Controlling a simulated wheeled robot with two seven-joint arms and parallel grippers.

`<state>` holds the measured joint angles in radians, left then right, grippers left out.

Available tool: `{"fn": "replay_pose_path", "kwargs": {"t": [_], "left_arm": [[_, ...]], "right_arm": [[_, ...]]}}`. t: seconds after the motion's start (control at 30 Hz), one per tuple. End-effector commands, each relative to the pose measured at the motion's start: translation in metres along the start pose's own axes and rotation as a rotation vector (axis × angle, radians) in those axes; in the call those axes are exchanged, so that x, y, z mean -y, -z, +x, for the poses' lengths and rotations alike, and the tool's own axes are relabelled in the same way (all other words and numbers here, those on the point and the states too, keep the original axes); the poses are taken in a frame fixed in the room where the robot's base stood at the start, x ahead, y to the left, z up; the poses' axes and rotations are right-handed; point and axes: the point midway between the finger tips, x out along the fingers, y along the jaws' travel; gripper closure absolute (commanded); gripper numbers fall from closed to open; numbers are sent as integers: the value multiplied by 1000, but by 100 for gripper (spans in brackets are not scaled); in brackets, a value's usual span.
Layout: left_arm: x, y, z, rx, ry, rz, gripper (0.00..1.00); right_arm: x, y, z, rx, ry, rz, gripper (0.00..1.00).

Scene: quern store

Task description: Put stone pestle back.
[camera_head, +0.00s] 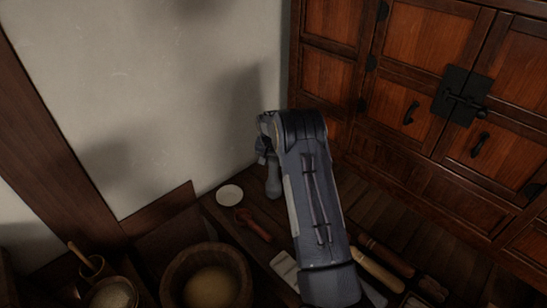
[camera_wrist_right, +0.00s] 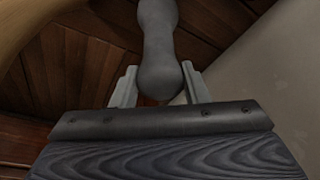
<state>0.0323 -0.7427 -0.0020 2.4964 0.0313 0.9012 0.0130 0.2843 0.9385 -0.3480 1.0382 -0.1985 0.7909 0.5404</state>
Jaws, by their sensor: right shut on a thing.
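The stone pestle (camera_head: 273,180) is grey and smooth and hangs upright below my right gripper (camera_head: 266,148), near the plaster wall. Its lower end looks close to the wooden surface, but I cannot tell whether it touches. In the right wrist view the pestle (camera_wrist_right: 158,45) stands between the two pale fingers of my right gripper (camera_wrist_right: 160,88), which is shut on it. My right forearm hides part of the surface to the right. My left gripper does not show.
A small white dish (camera_head: 229,195) and a reddish wooden tool (camera_head: 253,224) lie near the pestle. A wooden bowl of grain (camera_head: 167,287) and a small mortar (camera_head: 92,265) stand at front left. Wooden rods (camera_head: 376,270) lie right of my arm. A wooden cabinet (camera_head: 410,70) rises behind.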

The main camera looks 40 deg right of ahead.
Motion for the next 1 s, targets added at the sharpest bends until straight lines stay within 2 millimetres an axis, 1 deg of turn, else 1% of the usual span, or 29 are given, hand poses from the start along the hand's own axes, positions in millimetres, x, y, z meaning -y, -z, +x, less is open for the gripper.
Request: {"fn": "replay_pose_path", "kwargs": {"t": [0.07,0.23,0.27,0.4,0.63,0.77,0.87,1.0], "left_arm": [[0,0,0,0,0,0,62],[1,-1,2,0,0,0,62],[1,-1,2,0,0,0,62],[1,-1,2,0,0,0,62],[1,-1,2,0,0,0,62],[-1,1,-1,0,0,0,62],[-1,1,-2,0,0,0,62],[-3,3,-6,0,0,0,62]], "right_arm": [[1,3,-3,-7,3,0,91],[1,1,1,-6,3,0,91],[0,-1,2,-1,0,-1,55],[0,-1,2,0,0,-1,37],[0,-1,2,0,0,0,37],[0,1,-4,-1,1,0,37],[1,1,-18,-2,2,-1,37],[1,1,-48,-4,3,-1,37]]}}
